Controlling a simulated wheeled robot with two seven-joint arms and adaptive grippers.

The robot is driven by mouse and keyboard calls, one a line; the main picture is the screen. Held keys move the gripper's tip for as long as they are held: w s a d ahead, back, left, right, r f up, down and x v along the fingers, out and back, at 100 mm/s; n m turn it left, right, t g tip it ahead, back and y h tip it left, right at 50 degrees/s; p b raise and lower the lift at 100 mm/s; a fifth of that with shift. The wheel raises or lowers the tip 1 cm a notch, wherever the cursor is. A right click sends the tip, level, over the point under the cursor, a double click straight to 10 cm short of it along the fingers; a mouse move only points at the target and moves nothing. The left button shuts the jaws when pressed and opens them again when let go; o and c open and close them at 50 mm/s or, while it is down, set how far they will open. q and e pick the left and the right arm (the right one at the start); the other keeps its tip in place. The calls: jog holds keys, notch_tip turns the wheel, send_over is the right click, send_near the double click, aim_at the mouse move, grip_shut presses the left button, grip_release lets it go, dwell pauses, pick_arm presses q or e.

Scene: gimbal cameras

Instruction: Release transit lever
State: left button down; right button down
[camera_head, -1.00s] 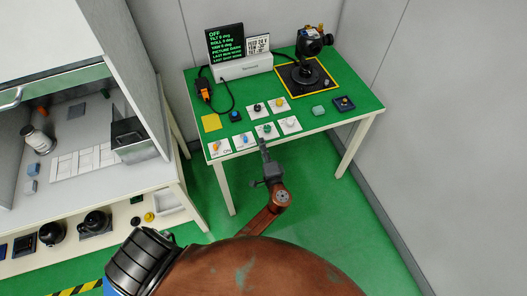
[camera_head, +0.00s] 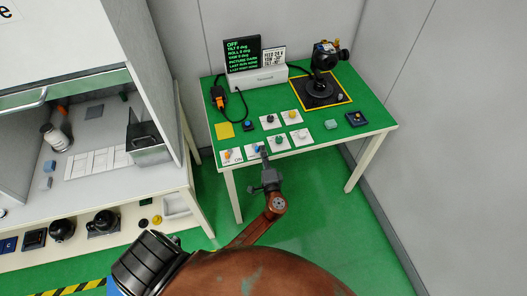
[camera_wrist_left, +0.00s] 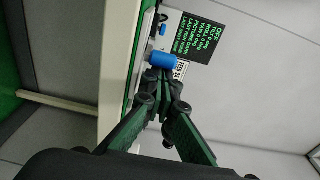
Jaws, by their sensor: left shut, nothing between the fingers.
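A small white plate (camera_head: 257,156) with a blue lever (camera_head: 253,148) lies on the front edge of the green table. No label naming a transit lever can be read. My left gripper (camera_head: 263,150) is shut and empty, with its tips right beside the blue lever on its right. In the left wrist view the lever's blue cylindrical knob (camera_wrist_left: 162,60) shows just beyond the closed fingertips (camera_wrist_left: 170,84); whether they touch cannot be told. The gimbal camera (camera_head: 327,57) stands upright on a black base at the back right. The right gripper is not in view.
Other control plates carry an orange switch (camera_head: 228,154), a green knob (camera_head: 279,140) and a white knob (camera_head: 301,134). A display (camera_head: 243,55) reads OFF behind them. A white bench (camera_head: 172,205) stands at left. The floor right of the arm is clear.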

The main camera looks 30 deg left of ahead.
aim_at(257, 157)
pick_arm(q)
jog(key=shift+s+a+m+t+h, duration=0.1)
jog(key=shift+s+m+t+h, duration=0.2)
jog(key=shift+m+t+h, duration=0.25)
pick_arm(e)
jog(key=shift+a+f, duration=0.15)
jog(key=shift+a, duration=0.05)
